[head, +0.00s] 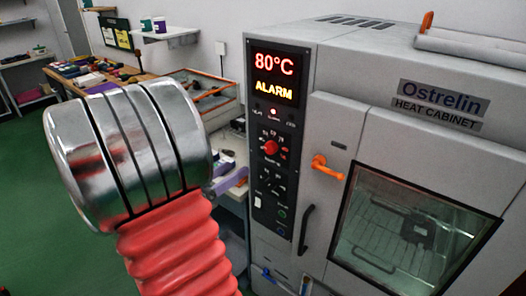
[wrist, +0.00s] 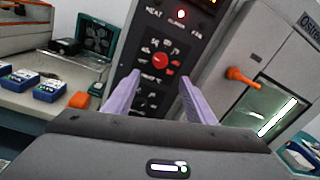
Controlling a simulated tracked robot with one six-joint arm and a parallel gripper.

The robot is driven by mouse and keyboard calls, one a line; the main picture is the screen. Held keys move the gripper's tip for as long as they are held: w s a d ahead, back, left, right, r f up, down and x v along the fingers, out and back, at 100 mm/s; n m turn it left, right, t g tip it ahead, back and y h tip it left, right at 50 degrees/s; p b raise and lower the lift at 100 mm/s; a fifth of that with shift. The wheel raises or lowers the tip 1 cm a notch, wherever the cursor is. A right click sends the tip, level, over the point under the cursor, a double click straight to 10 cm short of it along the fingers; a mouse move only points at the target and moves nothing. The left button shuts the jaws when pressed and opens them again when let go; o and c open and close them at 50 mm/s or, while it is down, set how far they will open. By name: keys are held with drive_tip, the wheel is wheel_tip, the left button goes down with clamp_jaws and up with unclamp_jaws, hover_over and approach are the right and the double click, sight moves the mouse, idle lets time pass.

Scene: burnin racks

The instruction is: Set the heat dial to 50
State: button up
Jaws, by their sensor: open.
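The heat dial is a red knob (head: 270,147) on the dark control panel of the grey heat cabinet (head: 330,130). It also shows in the wrist view (wrist: 160,60), with white numbers around it too small to read surely. Above it the display (head: 274,77) reads 80°C and ALARM, with a lit lamp beneath. My gripper (wrist: 158,95) has two pale purple fingers, spread apart with nothing between them. They point toward the panel, with the dial framed between and beyond the tips, apart from it. In the head view my arm hides most of the gripper.
An orange latch (head: 325,165) juts from the cabinet front right of the panel, above a dark door handle (head: 306,229). A glass door (head: 410,225) covers the chamber. A bench (wrist: 30,100) with blue boxes (wrist: 50,87) stands to the left of the panel.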

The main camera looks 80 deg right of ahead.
sight(268, 149)
drive_tip(key=shift+x, duration=6.9)
drive_tip(key=c, duration=1)
